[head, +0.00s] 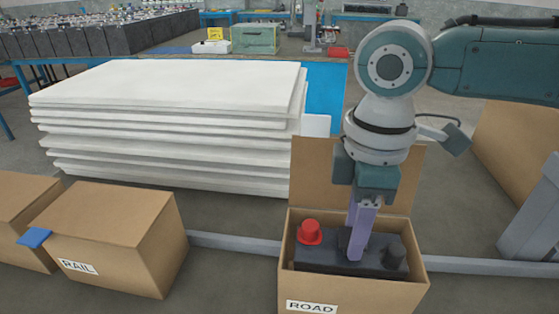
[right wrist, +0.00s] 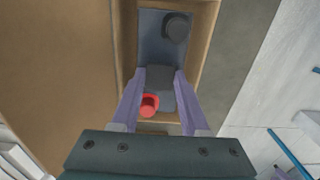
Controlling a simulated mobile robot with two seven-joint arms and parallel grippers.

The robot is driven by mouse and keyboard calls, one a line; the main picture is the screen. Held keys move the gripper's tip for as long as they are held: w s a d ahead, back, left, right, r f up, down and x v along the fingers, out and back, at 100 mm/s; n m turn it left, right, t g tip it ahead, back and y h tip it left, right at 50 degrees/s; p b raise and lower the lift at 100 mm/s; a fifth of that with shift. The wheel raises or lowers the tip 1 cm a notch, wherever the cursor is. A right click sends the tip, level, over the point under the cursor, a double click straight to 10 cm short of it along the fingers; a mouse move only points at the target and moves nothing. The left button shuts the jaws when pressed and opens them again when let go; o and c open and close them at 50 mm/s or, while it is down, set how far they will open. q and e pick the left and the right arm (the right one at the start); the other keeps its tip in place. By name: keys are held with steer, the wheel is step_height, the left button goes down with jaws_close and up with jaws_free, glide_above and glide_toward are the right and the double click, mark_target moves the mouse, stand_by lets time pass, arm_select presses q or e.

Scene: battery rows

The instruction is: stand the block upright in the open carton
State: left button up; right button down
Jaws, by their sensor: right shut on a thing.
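The block is a dark grey battery (head: 322,258) with a red cap (head: 309,232) and a black cap (head: 395,256) on its top. It is inside the open carton (head: 352,293) labelled ROAD, caps up and looking about level, its top just below the rim. My right gripper (head: 357,248) points down into the carton, shut on the raised middle part of the block. The right wrist view shows the block (right wrist: 151,45) between the carton walls, with the fingers (right wrist: 159,82) on its middle part. The block's underside is hidden. My left gripper is not in view.
A closed carton labelled RAIL (head: 110,230) stands at the left, beside another carton (head: 18,210). A stack of white boards (head: 165,125) lies behind. The open carton's raised flap (head: 312,170) stands behind my right gripper. A grey rail (head: 235,243) runs along the floor.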

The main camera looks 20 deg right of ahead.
steer(key=shift+w+f, duration=0.1)
steer(key=shift+f, duration=0.4)
steer(key=shift+c, duration=2)
jaws_free()
step_height(320, 180, up, 13)
steer(key=p, duration=0.2)
steer(key=s+a+f+m+t+y, duration=0.1)
steer(key=s+a+f+y, duration=0.1)
steer(key=s+a+f, duration=0.3)
steer(key=s+a+f+m+t+y, duration=0.1)
steer(key=s+a+f, duration=0.2)
steer(key=a, duration=0.3)
steer(key=s+d+f+m+t+h, duration=0.1)
steer(key=s+d+m+h, duration=0.1)
steer(key=s+d+m, duration=0.5)
steer(key=shift+s+d+f+m+t+h, duration=0.15)
steer(key=shift+s+d+m+t+h, duration=0.15)
steer(key=shift+s+d+m+h, duration=0.2)
